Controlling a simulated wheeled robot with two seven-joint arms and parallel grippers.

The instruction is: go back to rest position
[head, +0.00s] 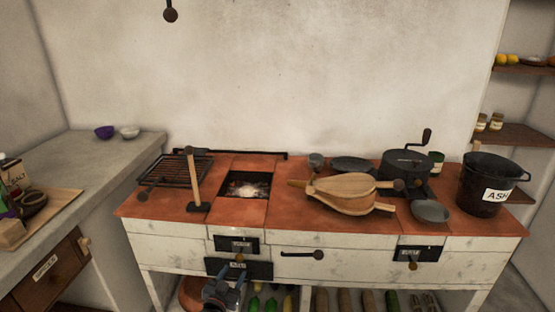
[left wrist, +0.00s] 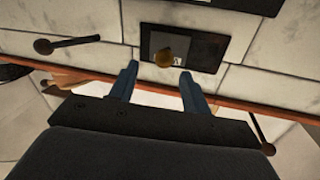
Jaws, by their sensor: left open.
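My left gripper (head: 232,277) shows at the bottom of the head view, low in front of the white stove front (head: 340,265). In the left wrist view its two blue fingers (left wrist: 158,72) are spread apart with nothing between them. A black plate with a brass knob (left wrist: 165,57) lies beyond the fingertips there; I cannot tell how far off it is. In the head view a black plate with a brass knob (head: 240,261) is just above the gripper. My right gripper is in neither view.
The stove's red top holds a grate (head: 176,172), a hammer (head: 195,185), an open fire hole (head: 247,187), bellows (head: 343,193), a grinder (head: 405,165) and an ash bucket (head: 490,185). A shelf below holds vegetables (head: 270,303). A grey counter (head: 85,150) stands left.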

